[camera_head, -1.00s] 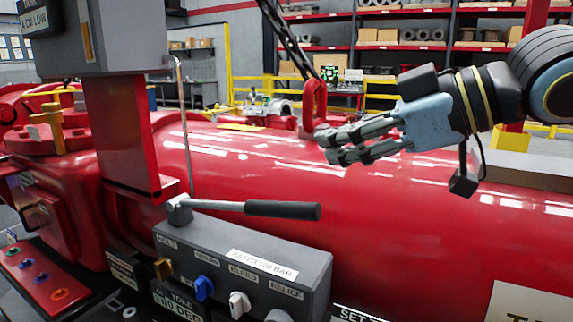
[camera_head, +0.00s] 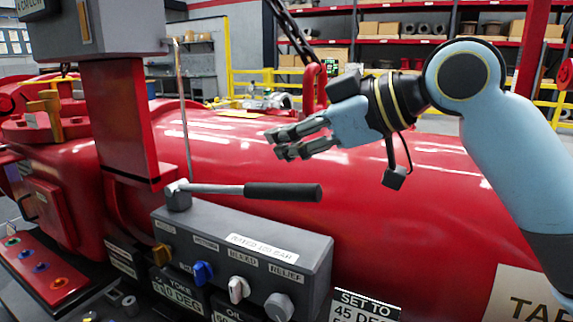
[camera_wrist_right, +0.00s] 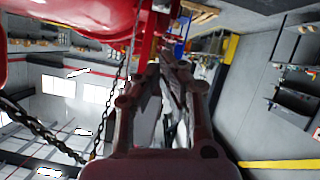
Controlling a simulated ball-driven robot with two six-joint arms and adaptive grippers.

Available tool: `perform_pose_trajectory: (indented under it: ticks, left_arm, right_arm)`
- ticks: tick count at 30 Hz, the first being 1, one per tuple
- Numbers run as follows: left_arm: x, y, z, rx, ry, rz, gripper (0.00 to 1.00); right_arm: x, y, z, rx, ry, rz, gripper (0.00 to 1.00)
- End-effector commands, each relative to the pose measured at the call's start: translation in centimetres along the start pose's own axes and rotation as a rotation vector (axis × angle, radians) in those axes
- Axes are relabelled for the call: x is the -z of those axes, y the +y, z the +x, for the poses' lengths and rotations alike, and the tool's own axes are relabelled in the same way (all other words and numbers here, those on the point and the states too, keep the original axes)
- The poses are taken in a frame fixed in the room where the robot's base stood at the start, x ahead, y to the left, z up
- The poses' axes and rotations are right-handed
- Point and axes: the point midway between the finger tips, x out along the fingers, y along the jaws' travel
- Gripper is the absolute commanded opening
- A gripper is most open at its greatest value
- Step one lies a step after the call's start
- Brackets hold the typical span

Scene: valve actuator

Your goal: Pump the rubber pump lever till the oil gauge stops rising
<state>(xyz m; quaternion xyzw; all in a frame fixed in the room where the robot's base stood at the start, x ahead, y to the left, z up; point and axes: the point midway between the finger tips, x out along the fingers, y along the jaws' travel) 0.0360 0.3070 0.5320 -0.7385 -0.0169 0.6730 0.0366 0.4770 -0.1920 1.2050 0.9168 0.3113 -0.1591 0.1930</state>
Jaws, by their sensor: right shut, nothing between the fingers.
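The pump lever (camera_head: 283,191) has a black rubber grip on a metal rod and lies nearly level, pointing right from its pivot (camera_head: 178,195) on top of the grey control box (camera_head: 240,240). My right gripper (camera_head: 276,144) is shut and empty, above the lever's grip and apart from it, pointing left. In the right wrist view its fingers (camera_wrist_right: 172,70) show with nothing held. The oil gauge label (camera_head: 236,316) shows at the bottom edge, its reading cut off. My left gripper is not in view.
A large red cylinder (camera_head: 400,215) lies behind the box. A red post (camera_head: 120,120) stands left of the lever. A chain (camera_head: 290,32) hangs behind.

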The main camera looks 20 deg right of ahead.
Motion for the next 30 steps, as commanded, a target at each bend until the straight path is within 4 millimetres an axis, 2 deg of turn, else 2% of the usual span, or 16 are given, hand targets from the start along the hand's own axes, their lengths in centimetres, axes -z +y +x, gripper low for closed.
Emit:
perform_pose_trajectory:
  ticks: [3, 6, 12, 24, 26, 30]
  left_arm:
    - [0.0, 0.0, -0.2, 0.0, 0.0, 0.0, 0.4]
    - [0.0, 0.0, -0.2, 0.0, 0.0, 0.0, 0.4]
    - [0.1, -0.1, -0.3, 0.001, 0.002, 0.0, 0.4]
    - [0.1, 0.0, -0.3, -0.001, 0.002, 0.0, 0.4]
    - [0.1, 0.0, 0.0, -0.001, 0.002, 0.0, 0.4]
    - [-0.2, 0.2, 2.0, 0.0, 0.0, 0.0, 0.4]
  right_arm:
    - [0.1, -0.1, 1.8, 0.003, 0.003, 0.007, 0.0]
    - [-1.9, -0.1, 2.1, 0.003, -0.009, 0.001, 0.0]
    - [-3.6, -0.1, 2.6, 0.001, -0.004, 0.0, 0.0]
    - [-4.0, -0.1, 2.6, 0.0, -0.002, 0.0, 0.0]
    - [-4.2, -0.1, 2.8, -0.001, 0.002, 0.0, 0.0]
    - [-5.5, -0.6, 3.6, -0.009, 0.038, 0.003, 0.0]
